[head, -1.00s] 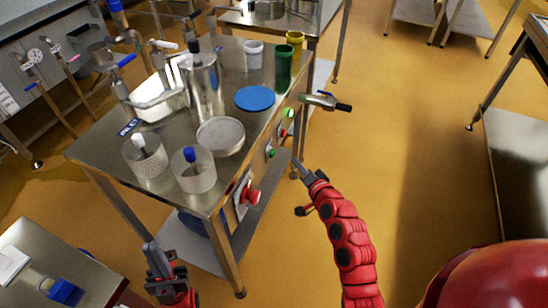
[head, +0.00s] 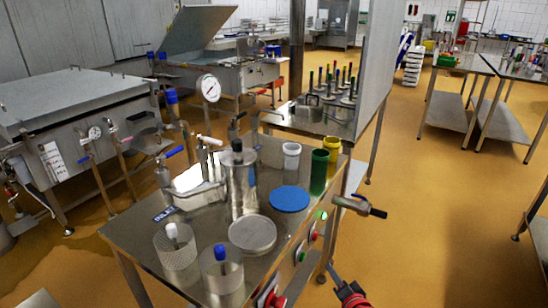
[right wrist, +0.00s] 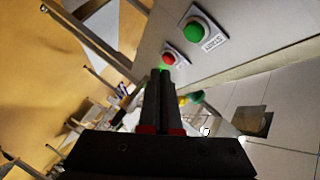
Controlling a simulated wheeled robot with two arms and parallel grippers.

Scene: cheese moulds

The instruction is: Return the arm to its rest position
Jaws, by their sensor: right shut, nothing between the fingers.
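My right gripper (head: 332,271) shows at the bottom edge of the head view, just right of the steel table's front panel and low beside it. Only its tip and a bit of red arm show there. In the right wrist view my right gripper (right wrist: 160,72) has its dark fingers together with nothing between them. There the fingers point toward a panel with a green START button (right wrist: 194,31) and a red button (right wrist: 169,59). I cannot tell how far they are from it. My left gripper is out of the head view.
The steel table (head: 140,232) holds a steel cylinder (head: 238,180), a blue disc (head: 290,198), a round lid (head: 252,234), perforated moulds (head: 176,247) and green (head: 318,172) and yellow cups (head: 332,149). A valve (head: 358,206) juts out right. Floor (head: 440,230) to the right is clear.

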